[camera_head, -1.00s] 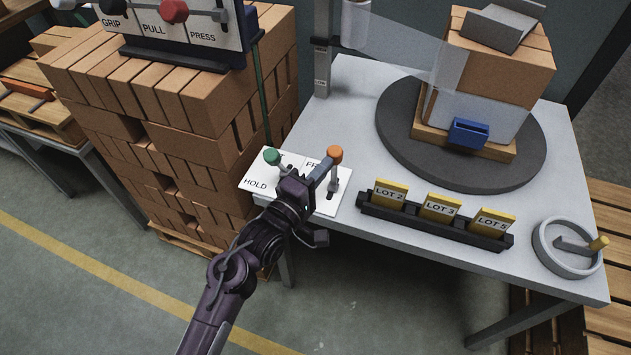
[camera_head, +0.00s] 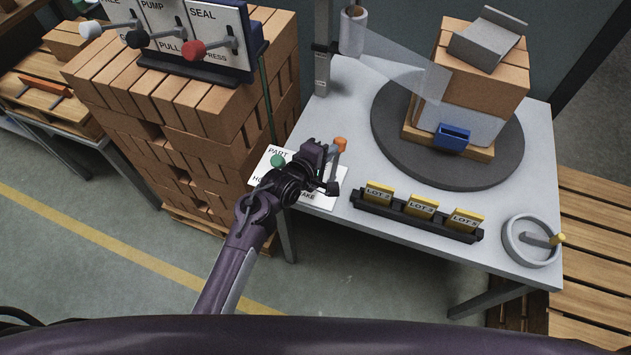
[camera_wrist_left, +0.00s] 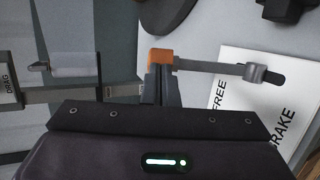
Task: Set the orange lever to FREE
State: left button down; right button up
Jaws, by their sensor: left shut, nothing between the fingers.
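The orange lever's knob (camera_head: 341,143) tops a grey shaft over the right half of a white panel (camera_head: 322,202) at the table's left corner. In the left wrist view, the orange knob (camera_wrist_left: 160,59) lies left of its pivot, toward the FREE side of the panel (camera_wrist_left: 222,82); BRAKE is printed farther right. My left gripper (camera_head: 331,149) is shut and empty, its fingertips right at the knob. In the wrist view the closed fingers (camera_wrist_left: 161,86) seem to touch the knob; exact contact is unclear. The arm hides part of the panel. My right gripper is out of view.
A green-knobbed lever (camera_head: 278,161) stands close left on the same panel. Right of it are a black rack (camera_head: 414,215) with yellow lot cards, a dark turntable (camera_head: 386,119) with wrapped bricks, and a grey handwheel (camera_head: 511,247). A brick stack (camera_head: 150,105) stands left.

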pick_arm(q)
jog(key=shift+w+d+g+y+p, duration=0.1)
jog(key=shift+w+g+y+p, duration=0.2)
jog(key=shift+w+g+p, duration=0.3)
jog(key=shift+s, duration=0.1)
